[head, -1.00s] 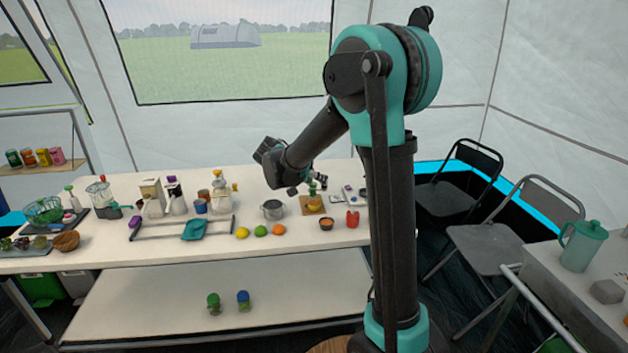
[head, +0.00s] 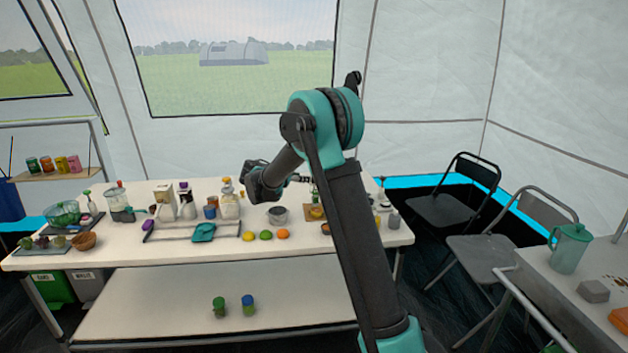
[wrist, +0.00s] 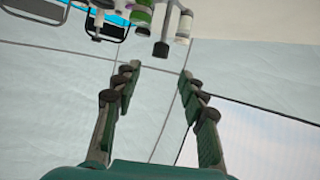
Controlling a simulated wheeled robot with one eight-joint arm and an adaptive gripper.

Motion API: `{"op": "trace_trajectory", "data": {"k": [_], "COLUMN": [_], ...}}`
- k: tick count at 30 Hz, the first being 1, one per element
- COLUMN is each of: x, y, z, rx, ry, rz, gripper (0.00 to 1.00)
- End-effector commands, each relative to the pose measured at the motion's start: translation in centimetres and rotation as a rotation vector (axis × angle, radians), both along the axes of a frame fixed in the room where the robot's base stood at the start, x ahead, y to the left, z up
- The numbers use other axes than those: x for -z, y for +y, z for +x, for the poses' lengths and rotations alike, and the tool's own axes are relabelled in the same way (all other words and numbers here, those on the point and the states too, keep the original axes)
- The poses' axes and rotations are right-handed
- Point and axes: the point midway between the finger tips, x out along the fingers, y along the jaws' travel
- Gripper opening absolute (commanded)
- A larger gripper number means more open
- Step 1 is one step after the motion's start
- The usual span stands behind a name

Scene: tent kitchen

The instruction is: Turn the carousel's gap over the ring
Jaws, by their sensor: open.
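My gripper (head: 303,179) is out over the back of the long white table (head: 180,262), right of its middle. In the wrist view my gripper (wrist: 160,72) has its two fingers apart with nothing between them. Neither the carousel with its gap nor the ring can be made out surely. A small wooden board (head: 310,218) with a yellow thing on it is below and right of the gripper, partly behind my arm. The wrist view looks upside down; a green-and-white container (wrist: 141,16) and a dark-ended piece (wrist: 161,48) hang in at its top, beyond the fingertips.
A metal pot (head: 278,215) stands left of the board. Fruit, including an orange (head: 283,234), lies along the front. Folding chairs (head: 468,195) stand right of the table.

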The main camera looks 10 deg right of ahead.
Motion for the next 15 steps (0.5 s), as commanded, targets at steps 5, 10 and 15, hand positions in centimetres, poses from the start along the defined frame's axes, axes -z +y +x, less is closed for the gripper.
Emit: {"op": "trace_trajectory", "data": {"k": [5, 10, 15], "x": [1.4, 2.6, 3.3], "y": [-2.5, -4.5, -5.7], "z": [2.4, 4.3, 5.6], "rx": [0.002, 0.001, 0.001], "ry": [0.0, 0.0, 0.001], "rz": [0.0, 0.0, -0.001], "gripper": [0.42, 0.42, 0.42]}}
